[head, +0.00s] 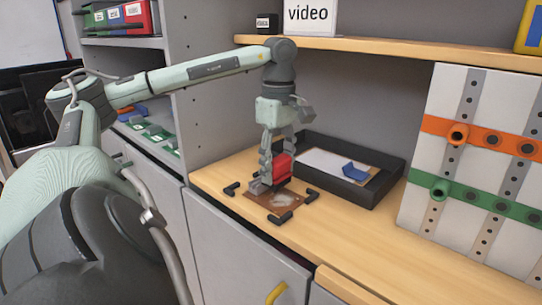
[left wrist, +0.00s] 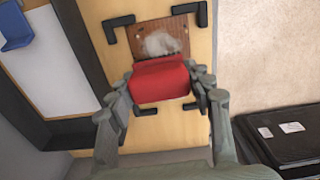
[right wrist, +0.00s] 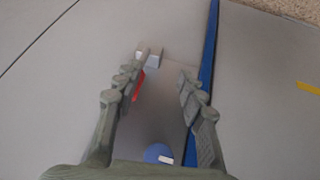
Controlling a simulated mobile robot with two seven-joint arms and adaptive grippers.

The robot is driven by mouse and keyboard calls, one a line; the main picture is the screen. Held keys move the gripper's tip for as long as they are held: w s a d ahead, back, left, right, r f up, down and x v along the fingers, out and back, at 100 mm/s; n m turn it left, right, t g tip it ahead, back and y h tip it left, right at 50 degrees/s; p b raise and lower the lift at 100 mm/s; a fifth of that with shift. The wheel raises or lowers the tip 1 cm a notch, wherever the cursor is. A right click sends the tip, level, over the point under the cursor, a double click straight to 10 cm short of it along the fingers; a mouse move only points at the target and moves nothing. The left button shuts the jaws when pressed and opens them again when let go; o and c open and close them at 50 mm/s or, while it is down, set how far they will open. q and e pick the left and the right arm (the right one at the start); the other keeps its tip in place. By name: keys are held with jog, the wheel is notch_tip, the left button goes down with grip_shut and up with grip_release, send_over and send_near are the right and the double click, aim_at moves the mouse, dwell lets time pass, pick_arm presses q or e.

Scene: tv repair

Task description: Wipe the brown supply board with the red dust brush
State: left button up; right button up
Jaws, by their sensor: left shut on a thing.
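The brown supply board (head: 260,202) lies flat on the wooden worktop between black corner brackets. A grey-white dust patch (left wrist: 160,44) lies on the board in the left wrist view. My left gripper (head: 268,176) is shut on the red dust brush (head: 282,167) and holds it upright over the board. In the left wrist view the red brush block (left wrist: 160,80) sits between the fingers and hides part of the board. I cannot tell whether its bristles touch the board. My right gripper (right wrist: 162,85) is open in the right wrist view, away from the board.
A black tray (head: 378,190) with a white sheet and a blue piece (head: 355,172) stands behind the board. A white panel with orange and green strips (head: 470,150) stands at right. A shelf (head: 380,57) hangs above. The worktop front right is clear.

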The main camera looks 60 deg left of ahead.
pick_arm(q)
jog(key=shift+d, duration=0.3)
jog(key=shift+w+d+r+p, duration=0.25)
jog(key=shift+d+p, duration=0.35)
jog(key=shift+p, duration=0.3)
jog(key=shift+w+d+f+p, duration=0.1)
jog(key=shift+w+d+p, duration=0.1)
jog(key=shift+d+p, duration=0.75)
